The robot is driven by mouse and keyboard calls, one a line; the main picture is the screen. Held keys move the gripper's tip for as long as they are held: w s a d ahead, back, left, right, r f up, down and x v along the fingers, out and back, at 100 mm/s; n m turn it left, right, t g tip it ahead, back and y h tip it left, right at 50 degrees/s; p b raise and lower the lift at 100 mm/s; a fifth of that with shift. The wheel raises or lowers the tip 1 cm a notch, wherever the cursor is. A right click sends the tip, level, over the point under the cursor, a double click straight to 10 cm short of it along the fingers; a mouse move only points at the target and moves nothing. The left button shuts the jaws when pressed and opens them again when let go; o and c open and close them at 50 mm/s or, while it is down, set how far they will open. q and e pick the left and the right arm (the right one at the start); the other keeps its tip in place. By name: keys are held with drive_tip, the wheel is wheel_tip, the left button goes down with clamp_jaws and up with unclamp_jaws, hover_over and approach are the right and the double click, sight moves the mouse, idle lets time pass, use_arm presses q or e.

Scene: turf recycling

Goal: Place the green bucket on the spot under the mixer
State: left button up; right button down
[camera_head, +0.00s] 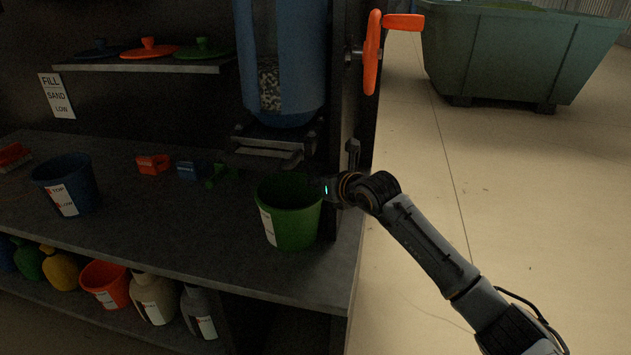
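The green bucket (291,228) stands upright, with a white label on its left side, at the right end of the dark counter. It is below and slightly in front of the outlet of the mixer (285,85), a blue cylinder with a window showing grainy material. The spot under the mixer cannot be made out. My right gripper (326,189) is at the bucket's right rim, its arm coming from the lower right. Its fingers are too dark and hidden to tell whether they are closed on the rim. My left gripper is not in view.
A blue bucket (68,184) stands on the counter (165,217) at the left. Small red, blue and green items lie behind. An orange valve handle (373,50) is above right. Bottles and a red bucket (107,284) are on the lower shelf. The counter's middle front is clear.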

drive_tip(key=c, duration=1.7)
unclamp_jaws()
drive_tip(key=o, duration=0.6)
drive_tip(key=shift+f, duration=0.1)
drive_tip(key=v, duration=1.2)
